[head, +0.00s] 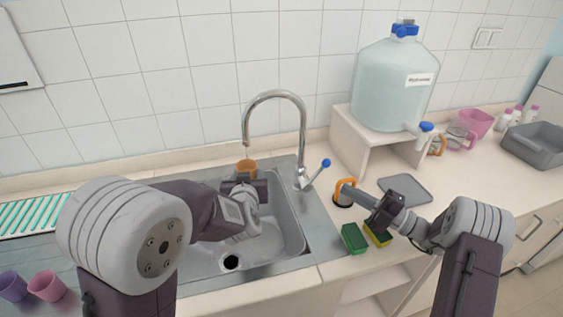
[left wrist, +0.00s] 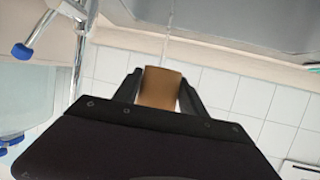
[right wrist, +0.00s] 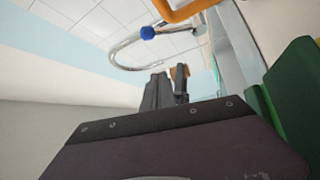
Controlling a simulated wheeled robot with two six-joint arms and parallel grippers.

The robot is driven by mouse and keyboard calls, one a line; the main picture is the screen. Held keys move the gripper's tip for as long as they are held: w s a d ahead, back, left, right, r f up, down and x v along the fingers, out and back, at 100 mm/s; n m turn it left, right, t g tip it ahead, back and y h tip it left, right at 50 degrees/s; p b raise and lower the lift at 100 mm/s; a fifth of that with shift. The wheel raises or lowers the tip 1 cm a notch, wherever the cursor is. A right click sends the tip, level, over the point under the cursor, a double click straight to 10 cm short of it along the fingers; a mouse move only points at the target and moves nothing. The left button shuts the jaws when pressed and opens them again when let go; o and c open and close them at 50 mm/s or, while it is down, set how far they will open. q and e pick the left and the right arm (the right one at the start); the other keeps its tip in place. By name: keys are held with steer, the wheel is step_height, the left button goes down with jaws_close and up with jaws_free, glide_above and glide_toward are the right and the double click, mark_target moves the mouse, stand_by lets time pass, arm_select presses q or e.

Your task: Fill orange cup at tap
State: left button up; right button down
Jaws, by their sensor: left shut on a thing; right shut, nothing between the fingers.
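The orange cup (head: 246,166) is upright over the sink, beneath the spout of the chrome tap (head: 304,135). My left gripper (head: 244,178) is shut on the cup, which also shows between the fingers in the left wrist view (left wrist: 159,88). There, a thin pale line like a water stream runs to the cup. The cup's inside is hidden. The tap's lever with its blue knob (head: 326,163) sticks out to the right. My right gripper (head: 377,209) is shut and empty, right of the lever and apart from it; its closed fingers show in the right wrist view (right wrist: 166,88).
An orange-handled item (head: 344,186) stands close to my right gripper. A green sponge (head: 353,238) and a yellow-green sponge (head: 378,234) lie below it. A large water container (head: 393,85) sits on a white stand behind. Purple (head: 12,286) and pink (head: 47,286) cups stand at far left.

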steer(key=s+d+n+t+h, duration=0.2)
steer(key=n, duration=0.5)
steer(key=s+d+f+n+t+h, duration=0.1)
steer(key=s+d+n+t+h, duration=0.1)
steer(key=n, duration=0.6)
steer(key=s+d+f+n+t+h, duration=0.1)
steer(key=s+d+n+t, duration=0.1)
steer(key=n, duration=0.6)
steer(key=shift+s+d+f+h, duration=0.15)
steer(key=shift+s+d+h, duration=0.1)
steer(key=shift+d, duration=0.25)
steer(key=shift+s+d+f+h, duration=0.15)
steer(key=shift+s+d, duration=0.1)
steer(key=shift+d, duration=0.25)
steer(key=n, duration=0.2)
steer(key=s+d+n+t+h, duration=0.1)
steer(key=n, duration=0.1)
steer(key=shift+s, duration=0.2)
glide_toward(325, 162)
steer(key=w+a, duration=0.1)
steer(key=w, duration=0.5)
steer(key=shift+a+f, duration=0.35)
steer(key=shift+f, duration=0.05)
